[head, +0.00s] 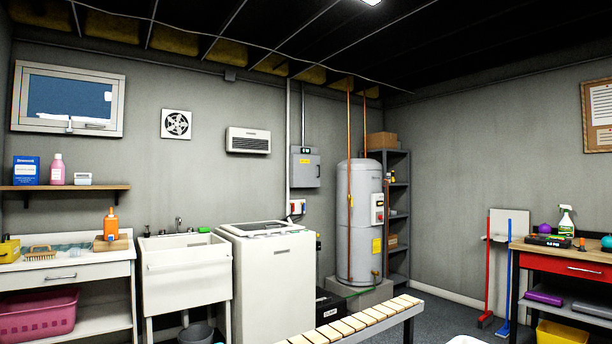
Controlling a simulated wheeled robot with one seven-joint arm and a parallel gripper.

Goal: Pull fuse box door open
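The fuse box (305,168) is a grey wall-mounted metal box on the back wall, between the wall heater and the water heater. My gripper is not in this view.
A white top-loading washer (268,285) stands below and left of the box. A water heater (360,220) on a block is to its right. A slatted bench (355,322) crosses the foreground. Grey floor (450,312) shows between the bench and the right workbench (565,254).

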